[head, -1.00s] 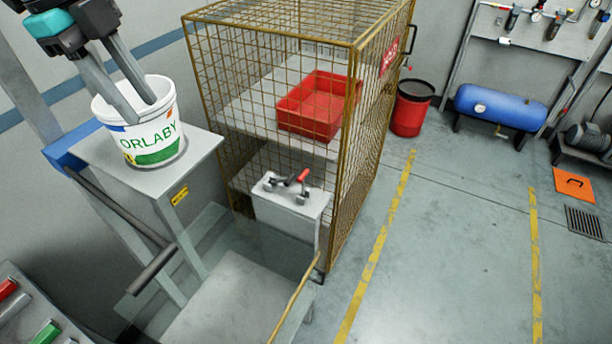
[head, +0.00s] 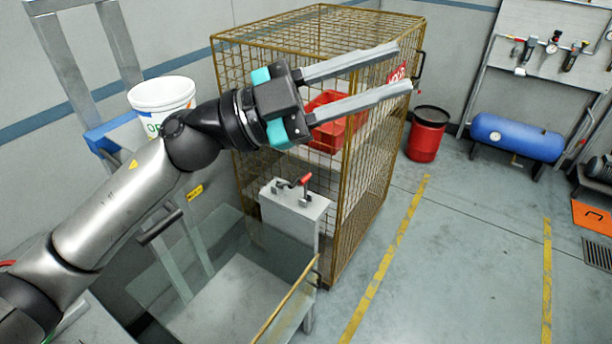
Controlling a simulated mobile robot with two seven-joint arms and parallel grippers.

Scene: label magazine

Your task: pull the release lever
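A small lever with a red handle (head: 305,180) sits on a metal clamp on top of a grey box (head: 292,204), in front of the mesh cage; I cannot tell whether it is the release lever. A bar with a dark cylindrical grip (head: 160,227) shows at the left, below the bucket, partly behind my arm. My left gripper (head: 402,69) is open and empty, its long fingers apart and pointing right. It appears above and beyond the red-handled lever in the picture, across the front of the cage, not touching either lever. My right gripper is out of view.
The yellow mesh cage (head: 382,190) holds a red bin (head: 325,140). A white bucket (head: 160,92) stands behind my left arm. A red drum (head: 428,135) and blue tank (head: 515,138) stand right.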

